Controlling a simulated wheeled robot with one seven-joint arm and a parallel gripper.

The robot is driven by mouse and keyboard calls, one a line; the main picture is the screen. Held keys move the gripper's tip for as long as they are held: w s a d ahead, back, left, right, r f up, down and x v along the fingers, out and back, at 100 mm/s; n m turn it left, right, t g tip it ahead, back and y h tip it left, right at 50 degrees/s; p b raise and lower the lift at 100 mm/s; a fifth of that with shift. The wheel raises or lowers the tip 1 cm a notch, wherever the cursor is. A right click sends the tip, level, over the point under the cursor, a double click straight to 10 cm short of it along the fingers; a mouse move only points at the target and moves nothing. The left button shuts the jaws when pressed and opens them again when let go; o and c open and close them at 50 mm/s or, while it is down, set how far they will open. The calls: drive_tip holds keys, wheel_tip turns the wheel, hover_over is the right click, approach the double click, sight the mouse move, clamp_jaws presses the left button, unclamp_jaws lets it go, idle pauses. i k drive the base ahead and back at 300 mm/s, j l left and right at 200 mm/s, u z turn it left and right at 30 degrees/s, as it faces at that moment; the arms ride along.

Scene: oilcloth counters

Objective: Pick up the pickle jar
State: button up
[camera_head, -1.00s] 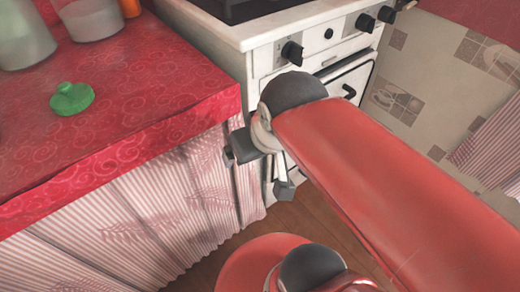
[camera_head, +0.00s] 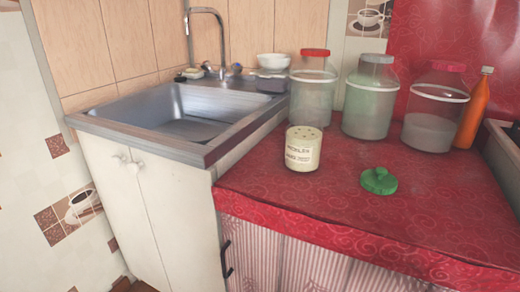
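A short cream-coloured jar (camera_head: 302,150) stands upright on the red oilcloth counter (camera_head: 330,200), near its left edge beside the sink. Its label seems to read "PICKLES", though the print is small and blurred. Its pale top has several dark dots. Nothing touches the jar. My gripper and arm are outside the current view, so I cannot see the gripper's state.
A green lid-like object (camera_head: 379,181) lies right of the jar. Behind stand large jars with a red lid (camera_head: 312,90), grey lid (camera_head: 370,98) and pink-red lid (camera_head: 436,108), and an orange bottle (camera_head: 474,108). A metal sink (camera_head: 185,112) is left. The counter front is clear.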

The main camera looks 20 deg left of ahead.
sight(304, 135)
drive_tip(key=j+u, duration=0.15)
drive_tip(key=u, duration=0.8)
